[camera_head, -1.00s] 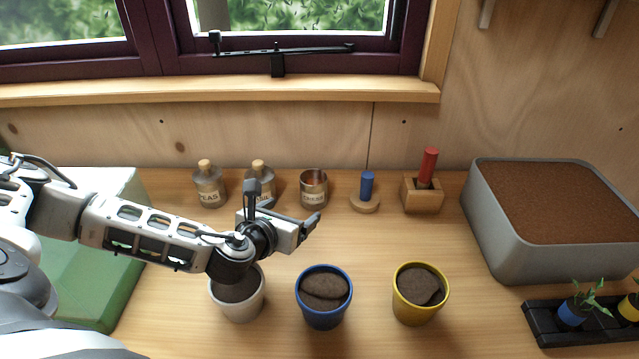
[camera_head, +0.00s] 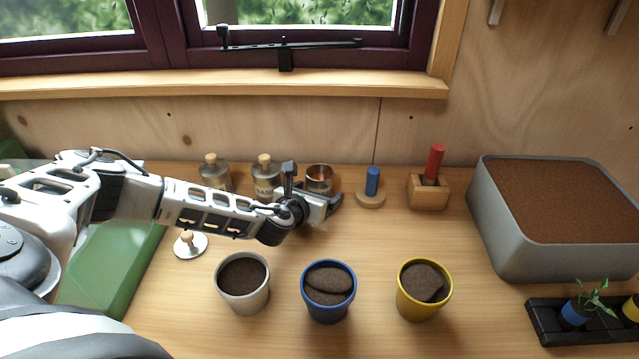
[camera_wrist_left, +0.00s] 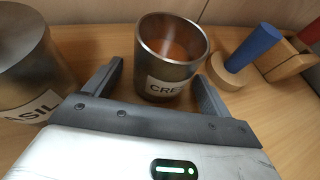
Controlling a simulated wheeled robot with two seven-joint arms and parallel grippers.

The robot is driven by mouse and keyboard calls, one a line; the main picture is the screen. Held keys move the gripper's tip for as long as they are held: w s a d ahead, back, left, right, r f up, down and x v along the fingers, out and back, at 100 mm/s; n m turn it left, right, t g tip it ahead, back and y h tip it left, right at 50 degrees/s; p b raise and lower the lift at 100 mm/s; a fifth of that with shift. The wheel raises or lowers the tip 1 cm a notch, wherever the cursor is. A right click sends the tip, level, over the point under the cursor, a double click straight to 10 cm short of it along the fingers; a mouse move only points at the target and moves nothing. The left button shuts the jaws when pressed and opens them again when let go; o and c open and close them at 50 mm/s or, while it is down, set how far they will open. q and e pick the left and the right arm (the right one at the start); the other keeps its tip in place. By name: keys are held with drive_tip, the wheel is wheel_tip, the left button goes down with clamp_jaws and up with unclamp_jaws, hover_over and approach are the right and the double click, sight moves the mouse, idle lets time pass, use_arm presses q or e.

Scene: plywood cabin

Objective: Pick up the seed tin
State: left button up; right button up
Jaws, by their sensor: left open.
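The seed tin (camera_head: 320,174) is an open metal cup with a white label, standing upright near the back of the bench. In the left wrist view the tin (camera_wrist_left: 172,50) shows the letters "CRE" and something orange-brown inside. My left gripper (camera_head: 314,190) is open and empty, just in front of the tin. In the wrist view its two fingers (camera_wrist_left: 155,88) are spread to the left and right of the tin's near side. Whether either finger touches it I cannot tell. In the head view the gripper hides the tin's lower part. My right gripper is not in view.
A basil jar (camera_head: 265,180) stands close left of the tin, a second corked jar (camera_head: 213,172) beyond it. A blue-handled tool (camera_head: 372,182) stands to the right. White, blue and yellow pots of soil (camera_head: 328,312) stand in front. A knobbed lid (camera_head: 190,246) lies left.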

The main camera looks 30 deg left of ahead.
use_arm(q)
drive_tip(key=shift+w+a+f, duration=0.1)
drive_tip(key=shift+w+f, duration=0.1)
drive_tip(key=shift+w, duration=0.3)
drive_tip(key=c, duration=1.1)
drive_tip(key=shift+c, duration=0.2)
drive_tip(key=shift+r, duration=0.15)
